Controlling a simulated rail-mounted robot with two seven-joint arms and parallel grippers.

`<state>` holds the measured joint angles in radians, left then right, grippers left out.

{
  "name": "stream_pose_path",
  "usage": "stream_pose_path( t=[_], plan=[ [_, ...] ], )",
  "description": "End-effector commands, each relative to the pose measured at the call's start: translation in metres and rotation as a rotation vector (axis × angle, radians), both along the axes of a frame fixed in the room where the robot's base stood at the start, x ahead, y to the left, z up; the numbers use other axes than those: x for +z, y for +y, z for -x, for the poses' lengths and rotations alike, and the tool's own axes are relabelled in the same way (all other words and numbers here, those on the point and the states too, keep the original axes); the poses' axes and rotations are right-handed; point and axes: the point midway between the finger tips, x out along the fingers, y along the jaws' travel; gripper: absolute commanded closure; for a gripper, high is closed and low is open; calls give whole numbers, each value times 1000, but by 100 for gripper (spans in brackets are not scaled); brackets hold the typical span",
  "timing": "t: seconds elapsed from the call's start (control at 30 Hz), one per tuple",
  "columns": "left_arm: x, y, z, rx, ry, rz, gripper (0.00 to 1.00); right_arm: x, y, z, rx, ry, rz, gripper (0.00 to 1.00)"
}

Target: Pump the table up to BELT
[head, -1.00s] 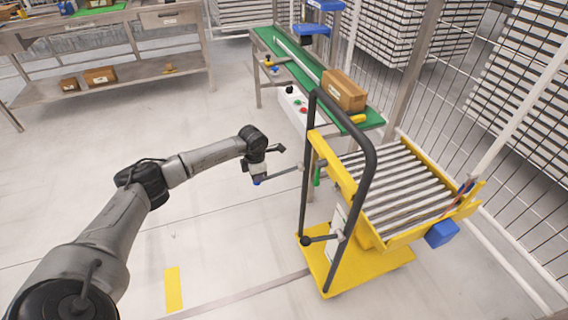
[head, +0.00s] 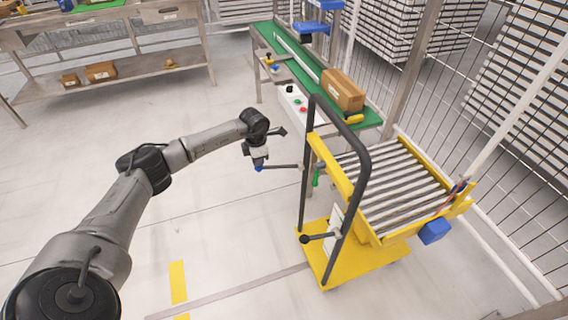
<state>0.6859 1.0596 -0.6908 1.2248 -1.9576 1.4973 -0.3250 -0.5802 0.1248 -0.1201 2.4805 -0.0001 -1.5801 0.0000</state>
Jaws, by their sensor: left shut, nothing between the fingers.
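The yellow lift table (head: 352,190) has a roller top (head: 400,185) and a dark push frame (head: 361,150). A thin dark pump lever (head: 283,167) sticks out from it to the left, about level. My left gripper (head: 259,167) is shut at the lever's outer end, with nothing between its fingers; whether it touches the lever I cannot tell. A green handle (head: 316,177) and a black knob (head: 305,239) show on the table's near side. A white plate (head: 336,217) shows behind the frame, its marks too small to read. My right gripper is out of view.
A green belt conveyor (head: 312,67) with a cardboard box (head: 343,91) stands just behind the table. Wire fencing (head: 500,140) runs along the right. A steel bench (head: 110,55) stands at the back left. The floor in the middle is clear.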

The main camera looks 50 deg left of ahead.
Motion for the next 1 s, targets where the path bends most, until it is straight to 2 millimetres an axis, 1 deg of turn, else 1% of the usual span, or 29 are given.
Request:
stream_pose_path(
  t=[0.23, 0.57, 0.67, 1.0],
  plan=[
    [-8, -2, 0, -1, 1, 1, 100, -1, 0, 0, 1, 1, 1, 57],
    [-10, -2, 0, -1, 0, 1, 100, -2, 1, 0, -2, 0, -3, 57],
    [-13, -1, 1, -1, 1, 1, 100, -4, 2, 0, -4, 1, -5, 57],
    [-35, 1, 7, 0, 0, 0, 100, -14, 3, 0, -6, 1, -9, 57]
  ],
)
